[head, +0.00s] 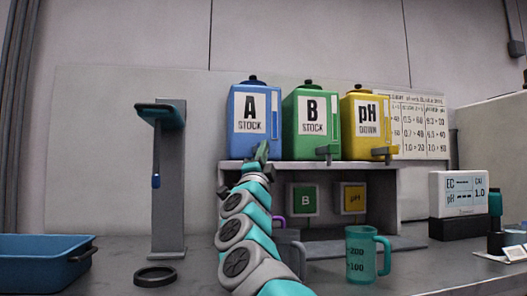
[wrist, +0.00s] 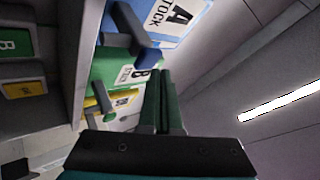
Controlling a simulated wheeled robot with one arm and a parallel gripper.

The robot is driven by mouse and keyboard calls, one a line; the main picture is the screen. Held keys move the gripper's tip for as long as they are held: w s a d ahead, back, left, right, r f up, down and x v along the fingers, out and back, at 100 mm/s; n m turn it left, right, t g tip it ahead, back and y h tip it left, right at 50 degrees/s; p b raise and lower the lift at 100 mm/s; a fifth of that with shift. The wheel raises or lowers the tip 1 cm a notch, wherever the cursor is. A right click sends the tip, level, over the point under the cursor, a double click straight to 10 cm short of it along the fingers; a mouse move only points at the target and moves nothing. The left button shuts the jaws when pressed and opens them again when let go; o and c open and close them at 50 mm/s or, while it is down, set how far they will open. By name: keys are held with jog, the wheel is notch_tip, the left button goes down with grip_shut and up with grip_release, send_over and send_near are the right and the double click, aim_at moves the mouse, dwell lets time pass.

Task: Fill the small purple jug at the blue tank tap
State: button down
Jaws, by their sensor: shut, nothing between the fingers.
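The blue tank (head: 240,92), labelled A STOCK, stands at the left end of a raised shelf. In the head view its tap is hidden behind my gripper (head: 262,153). In the wrist view the blue tank (wrist: 194,22) shows its dark blue tap (wrist: 136,30) beyond and left of my fingertips (wrist: 163,75). My gripper is shut and empty, in front of the blue tank's lower part; I cannot tell whether it touches the tap. A bit of purple (head: 279,221), perhaps the purple jug, shows below the shelf, mostly hidden behind my arm and a grey vessel.
Green (head: 304,92) and yellow (head: 361,103) tanks stand right of the blue one. A teal jug (head: 359,245) stands on the bench. A grey stand (head: 168,205), a dark ring (head: 155,276) and a blue tray (head: 40,250) are left. An EC meter (head: 458,196) is right.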

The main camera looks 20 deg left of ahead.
jog(key=shift+s+d, duration=0.15)
jog(key=shift+s, duration=0.05)
jog(key=s+d, duration=0.1)
jog(key=s+b, duration=0.1)
jog(key=s+d, duration=0.1)
jog(key=s, duration=0.1)
jog(key=shift+s+d+b, duration=0.1)
jog(key=shift+d+b, duration=0.2)
jog(key=shift+b, duration=0.1)
dwell(0.6)
